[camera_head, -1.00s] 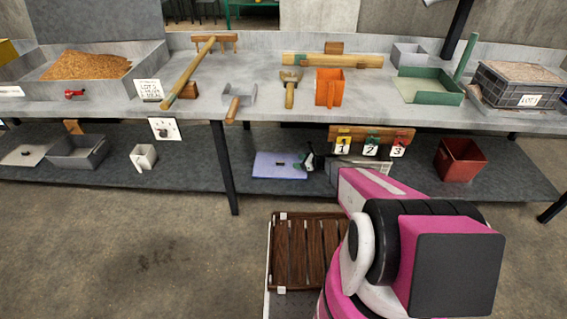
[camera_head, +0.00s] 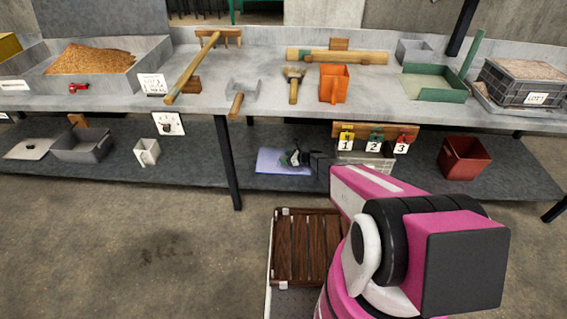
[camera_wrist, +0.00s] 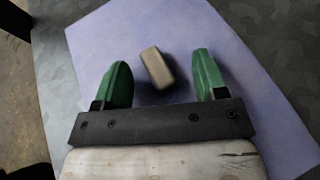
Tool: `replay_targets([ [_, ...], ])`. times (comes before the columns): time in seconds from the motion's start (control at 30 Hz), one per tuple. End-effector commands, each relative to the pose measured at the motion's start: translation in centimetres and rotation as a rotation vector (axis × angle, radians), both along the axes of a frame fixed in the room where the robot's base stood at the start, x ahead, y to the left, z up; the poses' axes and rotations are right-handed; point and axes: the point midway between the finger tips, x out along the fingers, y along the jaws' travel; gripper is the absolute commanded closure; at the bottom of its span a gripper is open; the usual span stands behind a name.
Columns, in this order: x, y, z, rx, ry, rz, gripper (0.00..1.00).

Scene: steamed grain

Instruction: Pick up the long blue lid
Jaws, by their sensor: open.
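The long blue lid (camera_head: 268,163) is a flat pale blue-violet panel lying on the lower shelf, left of the numbered tags. It also fills much of the wrist view (camera_wrist: 250,110), turned at an angle, with a small tan block-shaped handle (camera_wrist: 158,68) on it. My gripper (camera_head: 294,158) is over the lid in the head view and hides part of it. In the wrist view my gripper (camera_wrist: 160,82) is open, with its two green fingers on either side of the handle and apart from it. The fingers' height above the lid is hard to tell.
The upper shelf edge and a dark table leg (camera_head: 228,165) are close to the lid. Numbered tags (camera_head: 373,143) hang on a wooden rail to the right. A red bin (camera_head: 465,158) stands farther right, a grey bin (camera_head: 82,146) to the left. A slatted wooden crate (camera_head: 306,245) is below.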

Motion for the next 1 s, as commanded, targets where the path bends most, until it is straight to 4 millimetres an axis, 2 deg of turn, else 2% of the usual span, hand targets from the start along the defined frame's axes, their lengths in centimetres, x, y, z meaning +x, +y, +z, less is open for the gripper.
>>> replay_targets([
  [0.2,0.0,0.1,-0.1,0.000,0.000,-0.001,0.35],
  [0.27,0.0,0.1,0.0,0.000,0.000,0.000,0.51],
  [0.4,0.0,0.1,0.0,0.000,0.000,0.000,0.97],
  [0.43,0.0,0.1,0.0,0.000,0.000,0.000,1.00],
  [0.87,0.0,0.1,0.1,0.001,0.000,0.000,1.00],
  [1.0,-0.1,0.1,1.4,0.001,-0.002,0.000,1.00],
])
